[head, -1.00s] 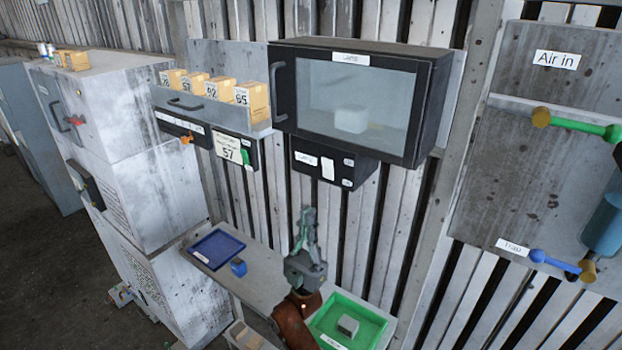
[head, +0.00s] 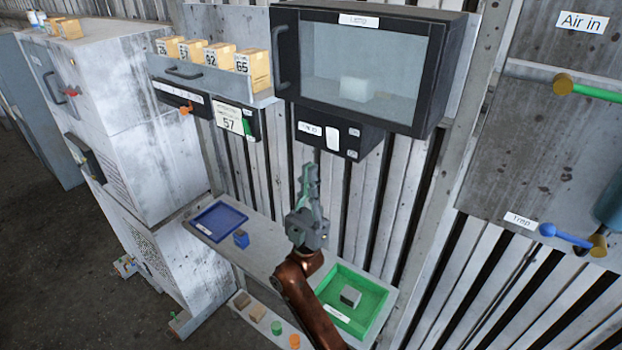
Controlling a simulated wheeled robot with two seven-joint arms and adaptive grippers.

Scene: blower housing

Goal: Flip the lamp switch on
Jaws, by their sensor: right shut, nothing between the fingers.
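The lamp switch (head: 332,138) is a white rocker on the front of a black box (head: 345,127) under the glass-fronted cabinet. A small label is to its left and small marks are at the box's right end. I cannot tell which way the rocker is tipped. My right gripper (head: 310,170) points up, shut and empty, just below and left of the rocker in the picture. Its fingertips appear apart from the box. My left gripper is not in view.
The dark cabinet (head: 425,75) with a pale block inside hangs above the box. A drawer (head: 205,82) with numbered cartons is to the left.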

